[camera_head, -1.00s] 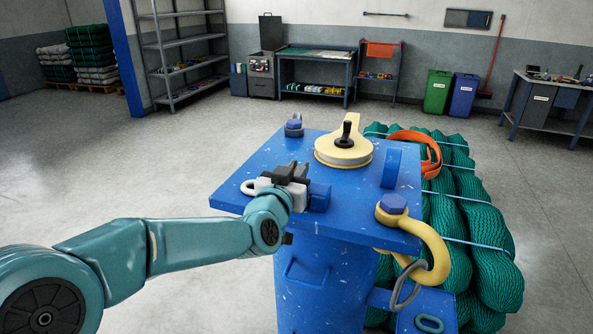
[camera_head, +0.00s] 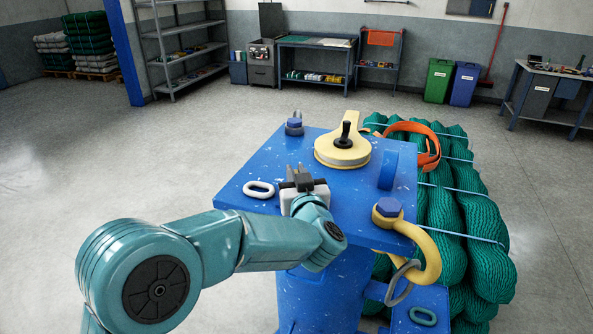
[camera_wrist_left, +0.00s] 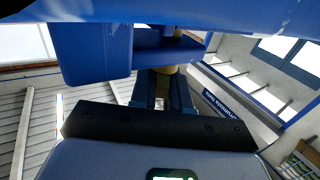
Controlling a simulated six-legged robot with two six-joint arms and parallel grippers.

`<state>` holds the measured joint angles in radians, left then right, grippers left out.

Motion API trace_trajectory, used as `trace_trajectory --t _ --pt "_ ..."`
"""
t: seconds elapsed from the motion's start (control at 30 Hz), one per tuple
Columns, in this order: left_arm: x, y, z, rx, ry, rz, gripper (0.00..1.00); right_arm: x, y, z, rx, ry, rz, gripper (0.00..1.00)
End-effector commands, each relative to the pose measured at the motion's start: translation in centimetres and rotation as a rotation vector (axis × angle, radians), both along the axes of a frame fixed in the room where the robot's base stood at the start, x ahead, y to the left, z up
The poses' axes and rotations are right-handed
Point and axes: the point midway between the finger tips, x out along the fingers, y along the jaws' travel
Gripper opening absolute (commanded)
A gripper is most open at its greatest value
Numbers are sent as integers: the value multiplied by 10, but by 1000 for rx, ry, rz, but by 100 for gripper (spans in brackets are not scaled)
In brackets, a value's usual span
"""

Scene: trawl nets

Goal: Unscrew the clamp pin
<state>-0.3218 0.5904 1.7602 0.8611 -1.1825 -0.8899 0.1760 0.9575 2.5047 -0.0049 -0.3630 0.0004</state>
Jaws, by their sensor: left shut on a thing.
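My left gripper (camera_head: 297,172) is over the left part of the blue stand top (camera_head: 250,192). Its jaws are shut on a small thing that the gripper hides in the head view. In the left wrist view the gripper's fingers (camera_wrist_left: 163,92) close around a small yellowish-brown piece (camera_wrist_left: 166,69), which I take to be the clamp pin. It sits just under a blue block (camera_wrist_left: 95,52), apparently the clamp. How far the pin is screwed in cannot be seen. My right gripper is not in view.
A white oval link (camera_head: 258,190) lies left of the gripper. A yellow sheave with a black knob (camera_head: 345,140), a small blue fitting (camera_head: 294,125) and a yellow shackle with a blue bolt (camera_head: 388,207) are also on the stand. Green nets (camera_head: 470,215) lie to the right.

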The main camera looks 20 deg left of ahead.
Motion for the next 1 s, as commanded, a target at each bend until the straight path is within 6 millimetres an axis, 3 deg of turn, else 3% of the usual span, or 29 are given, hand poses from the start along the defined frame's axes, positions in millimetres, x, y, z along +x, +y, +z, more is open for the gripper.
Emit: trace_trajectory --t 0.5,0.53,0.6,1.0 --pt "0 0 -1 0 0 23 0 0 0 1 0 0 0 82" --pt "0 0 -1 0 0 23 23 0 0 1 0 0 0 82" --pt "0 0 -1 0 0 23 37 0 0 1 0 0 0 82" --pt "-9 -6 -1 -1 -2 22 37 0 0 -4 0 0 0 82"
